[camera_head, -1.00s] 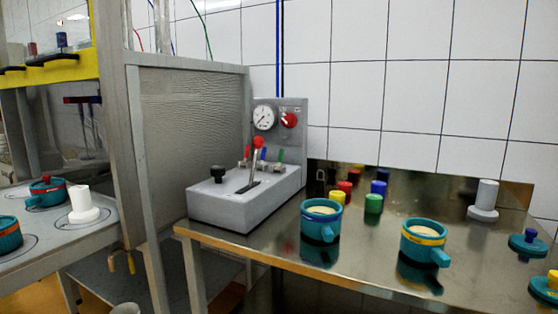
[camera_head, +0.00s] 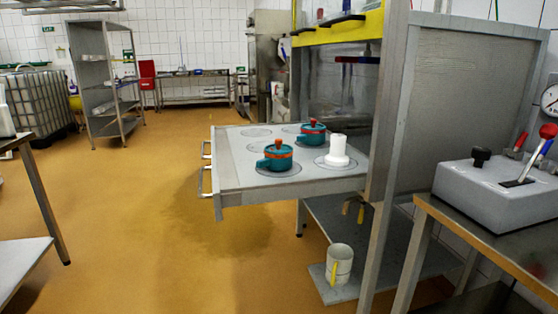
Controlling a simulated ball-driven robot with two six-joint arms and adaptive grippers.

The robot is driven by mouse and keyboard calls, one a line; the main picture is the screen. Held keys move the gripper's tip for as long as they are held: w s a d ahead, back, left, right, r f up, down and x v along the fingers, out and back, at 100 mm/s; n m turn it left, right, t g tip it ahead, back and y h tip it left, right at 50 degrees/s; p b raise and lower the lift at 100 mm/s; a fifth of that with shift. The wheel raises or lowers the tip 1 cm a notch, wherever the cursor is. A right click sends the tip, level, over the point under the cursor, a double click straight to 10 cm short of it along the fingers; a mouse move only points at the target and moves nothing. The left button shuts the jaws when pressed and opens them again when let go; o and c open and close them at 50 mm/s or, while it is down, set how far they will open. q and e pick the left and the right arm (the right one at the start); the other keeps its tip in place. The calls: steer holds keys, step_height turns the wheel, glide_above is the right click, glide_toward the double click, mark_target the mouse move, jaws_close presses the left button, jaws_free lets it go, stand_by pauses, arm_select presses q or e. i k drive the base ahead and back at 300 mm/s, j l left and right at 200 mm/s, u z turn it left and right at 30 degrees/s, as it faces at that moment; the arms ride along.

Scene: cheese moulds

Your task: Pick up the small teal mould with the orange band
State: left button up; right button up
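Two small teal moulds stand on a grey pull-out surface with round marks (camera_head: 235,180), right of centre. The nearer teal mould (camera_head: 275,158) has an orange-red knob on top and an orange-red band near its top. The farther teal mould (camera_head: 312,136) has a red-orange knob and a similar reddish band. At this size I cannot tell clearly which band is orange. Neither of my grippers is in view.
A white stepped cylinder (camera_head: 337,153) stands right of the moulds. A grey lever box (camera_head: 495,190) is at far right. A white bucket (camera_head: 339,262) sits below. Yellow floor (camera_head: 150,220) is open at left.

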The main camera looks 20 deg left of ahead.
mark_target(274, 162)
steer(key=i+u, duration=0.1)
steer(key=u, duration=0.3)
steer(key=i+u, duration=0.15)
steer(key=u, duration=0.3)
steer(key=i+l+u, duration=0.1)
steer(key=u, duration=0.3)
steer(key=l+u, duration=0.15)
steer(key=u, duration=0.25)
steer(key=i, duration=0.05)
